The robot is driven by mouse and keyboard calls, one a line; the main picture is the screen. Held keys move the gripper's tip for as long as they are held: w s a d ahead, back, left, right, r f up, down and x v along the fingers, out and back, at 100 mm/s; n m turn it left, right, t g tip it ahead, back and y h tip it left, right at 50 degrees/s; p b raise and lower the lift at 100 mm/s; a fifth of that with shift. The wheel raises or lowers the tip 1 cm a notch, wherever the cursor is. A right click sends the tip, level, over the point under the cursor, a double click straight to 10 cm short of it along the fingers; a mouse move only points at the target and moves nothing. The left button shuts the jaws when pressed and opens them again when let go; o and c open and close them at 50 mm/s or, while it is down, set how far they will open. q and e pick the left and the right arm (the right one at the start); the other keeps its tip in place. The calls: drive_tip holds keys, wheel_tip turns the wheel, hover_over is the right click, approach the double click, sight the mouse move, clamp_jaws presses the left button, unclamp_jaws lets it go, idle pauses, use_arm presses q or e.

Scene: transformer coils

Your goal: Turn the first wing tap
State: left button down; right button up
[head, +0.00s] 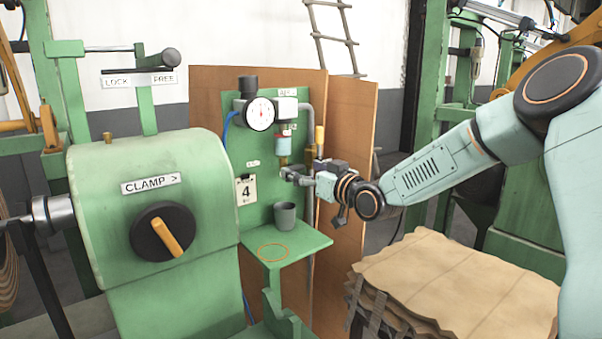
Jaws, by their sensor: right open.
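A green air panel (240,150) stands in the middle, with a round gauge (260,114) and a filter bowl (284,143) with a small brass fitting (283,160) under it. I cannot make out clearly which small part is the first wing tap; my right gripper hides some of this area. My right gripper (291,175) comes in from the right and is open, its fingertips at the panel just below the brass fitting. I cannot tell whether they touch anything. My left gripper is not in view.
A green clamp housing (100,210) with a black and orange knob (163,231) fills the left. Stacked brown sheets (460,275) lie at lower right.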

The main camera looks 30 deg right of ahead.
drive_tip(key=shift+w+a, duration=0.25)
drive_tip(key=shift+w, duration=0.25)
drive_tip(key=shift+w+a, duration=0.25)
drive_tip(key=shift+w, duration=0.25)
drive_tip(key=shift+s+d, duration=0.25)
drive_tip(key=shift+d, duration=0.05)
drive_tip(key=shift+w+a, duration=0.2)
drive_tip(key=c, duration=0.4)
drive_tip(key=shift+d, duration=0.15)
drive_tip(key=c, duration=0.5)
drive_tip(key=shift+c, duration=1.3)
